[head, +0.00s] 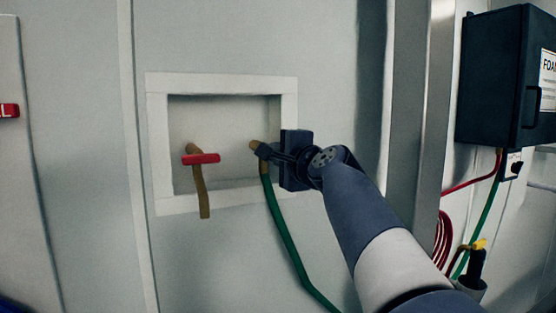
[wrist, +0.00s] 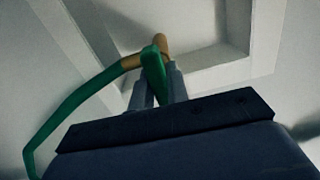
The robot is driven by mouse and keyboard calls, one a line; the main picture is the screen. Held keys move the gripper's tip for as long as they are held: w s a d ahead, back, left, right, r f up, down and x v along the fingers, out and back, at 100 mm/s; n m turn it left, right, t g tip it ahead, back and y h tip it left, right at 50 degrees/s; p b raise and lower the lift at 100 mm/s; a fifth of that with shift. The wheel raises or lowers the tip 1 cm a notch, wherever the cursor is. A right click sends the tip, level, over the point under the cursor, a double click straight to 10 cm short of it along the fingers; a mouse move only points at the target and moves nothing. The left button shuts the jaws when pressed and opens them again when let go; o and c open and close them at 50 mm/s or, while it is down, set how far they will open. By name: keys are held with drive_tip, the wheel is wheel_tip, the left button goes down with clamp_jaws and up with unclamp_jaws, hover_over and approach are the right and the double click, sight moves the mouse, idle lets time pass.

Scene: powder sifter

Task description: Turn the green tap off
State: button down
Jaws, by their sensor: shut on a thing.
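The green tap's brass body (head: 254,145) shows at the right side of a white-framed wall recess, with a green hose (head: 284,232) running down from it. My gripper (head: 264,151) is at this tap and covers its handle in the head view. In the wrist view, the green handle (wrist: 153,75) stands between my two grey fingers (wrist: 157,88), which are shut on it. The brass body (wrist: 131,62) and the green hose (wrist: 80,97) also show there.
A red-handled tap (head: 201,158) with a brass spout sits left in the same recess (head: 155,140). A dark box (head: 500,75) hangs at the right, with red and green hoses below it.

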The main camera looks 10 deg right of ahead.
drive_tip(key=shift+n, duration=0.3)
drive_tip(key=c, duration=1.4)
unclamp_jaws()
drive_tip(key=shift+s, duration=0.1)
drive_tip(key=s+b, duration=0.1)
drive_tip(key=s, duration=0.2)
drive_tip(key=s+d+b, duration=0.1)
drive_tip(key=s, duration=0.3)
drive_tip(key=s+d+b, duration=0.1)
drive_tip(key=s, duration=0.2)
drive_tip(key=shift+s, duration=0.2)
drive_tip(key=shift+w, duration=0.15)
drive_tip(key=w+p, duration=0.1)
drive_tip(key=w, duration=0.2)
drive_tip(key=w+a+p, duration=0.1)
drive_tip(key=w, duration=0.3)
drive_tip(key=w+a+p, duration=0.1)
drive_tip(key=w, duration=0.2)
drive_tip(key=shift+w, duration=0.25)
drive_tip(key=shift+s, duration=0.1)
